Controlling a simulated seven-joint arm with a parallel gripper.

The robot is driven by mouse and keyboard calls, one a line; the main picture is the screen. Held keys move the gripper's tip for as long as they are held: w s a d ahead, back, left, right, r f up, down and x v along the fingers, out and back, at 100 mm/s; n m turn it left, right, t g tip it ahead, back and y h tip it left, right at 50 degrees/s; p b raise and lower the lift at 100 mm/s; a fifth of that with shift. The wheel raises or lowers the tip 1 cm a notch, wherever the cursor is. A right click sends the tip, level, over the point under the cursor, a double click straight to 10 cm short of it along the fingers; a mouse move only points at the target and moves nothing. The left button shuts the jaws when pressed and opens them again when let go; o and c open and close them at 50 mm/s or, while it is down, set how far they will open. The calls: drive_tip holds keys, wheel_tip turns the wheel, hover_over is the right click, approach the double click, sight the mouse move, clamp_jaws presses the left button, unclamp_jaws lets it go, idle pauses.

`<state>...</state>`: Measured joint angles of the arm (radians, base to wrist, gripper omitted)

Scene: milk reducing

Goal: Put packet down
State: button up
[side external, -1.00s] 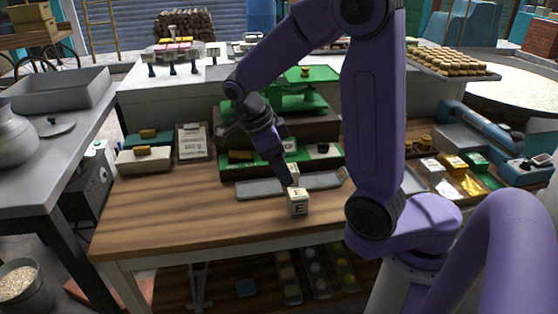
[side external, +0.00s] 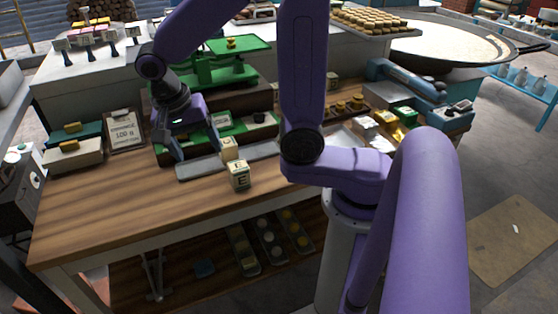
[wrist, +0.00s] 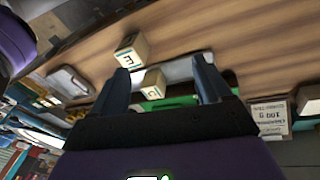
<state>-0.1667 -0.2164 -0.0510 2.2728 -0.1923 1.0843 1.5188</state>
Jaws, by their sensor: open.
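Two cream lettered cubes are the nearest things to a packet at my gripper. The front cube, marked E (side external: 239,176), stands on the wooden bench; it also shows in the wrist view (wrist: 131,52). The second cube (side external: 229,148) sits just behind it by the grey tray; in the wrist view this cube (wrist: 153,84) appears between the finger lines. My gripper (side external: 197,145) is open, with its fingers wide apart, to the left of the second cube in the side view. In the wrist view my gripper (wrist: 160,70) holds nothing. Whether the second cube touches the tray is unclear.
The long grey tray (side external: 195,170) lies before the green scale (side external: 235,70). A clipboard (side external: 125,131) and boxes stand at left. Foil packets (side external: 375,137) and a blue device (side external: 440,100) are at right. The bench's front left (side external: 110,200) is clear.

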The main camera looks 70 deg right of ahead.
drive_tip(key=s+d+n+t+y, duration=0.1)
drive_tip(key=s+n+y, duration=0.1)
drive_tip(key=s+n, duration=1.5)
drive_tip(key=n, duration=0.7)
drive_tip(key=shift+s+d+f+y, duration=0.3)
drive_tip(key=shift+s+d+y, duration=0.05)
drive_tip(key=shift+y, duration=0.05)
